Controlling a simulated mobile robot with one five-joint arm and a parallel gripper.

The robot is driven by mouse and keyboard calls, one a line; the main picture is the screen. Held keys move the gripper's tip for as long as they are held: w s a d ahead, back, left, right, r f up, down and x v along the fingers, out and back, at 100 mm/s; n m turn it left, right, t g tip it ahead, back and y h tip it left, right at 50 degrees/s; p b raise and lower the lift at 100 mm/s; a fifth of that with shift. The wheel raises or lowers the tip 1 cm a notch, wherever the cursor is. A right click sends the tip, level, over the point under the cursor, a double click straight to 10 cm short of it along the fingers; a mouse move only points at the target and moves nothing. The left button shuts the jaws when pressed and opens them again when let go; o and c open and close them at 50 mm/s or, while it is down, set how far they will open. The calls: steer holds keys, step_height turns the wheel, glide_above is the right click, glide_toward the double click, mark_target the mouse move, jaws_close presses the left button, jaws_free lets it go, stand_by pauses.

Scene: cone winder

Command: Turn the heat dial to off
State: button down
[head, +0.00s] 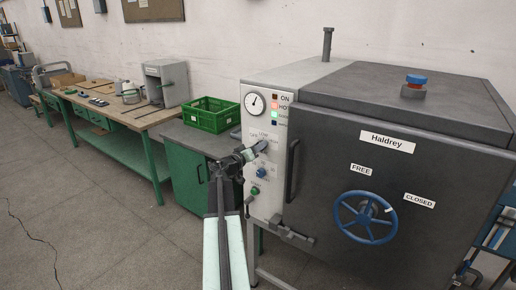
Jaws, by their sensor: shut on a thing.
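The grey machine has a pale control panel (256,190) on its left front. The heat dial (261,146) sits on the panel under the gauge, with the label LOW above it and other lettering around it that is partly covered. My gripper (255,149) is at the dial and shut on it, reaching in from the lower left. The gripper and arm hide part of the dial, so its pointer direction cannot be read.
Below the dial are a blue knob (262,172) and a green button (255,191). A round gauge (255,103) and indicator lights (275,107) are above. The door has a handle (292,170) and blue handwheel (363,217). A green crate (212,114) stands left.

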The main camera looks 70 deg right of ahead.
steer(key=n, duration=1.1)
steer(key=shift+w+f, duration=0.1)
steer(key=shift+w, duration=0.05)
steer(key=shift+n, duration=0.3)
stand_by(0.4)
steer(key=c, duration=0.9)
jaws_free()
steer(key=v, duration=0.7)
steer(key=shift+a, duration=0.35)
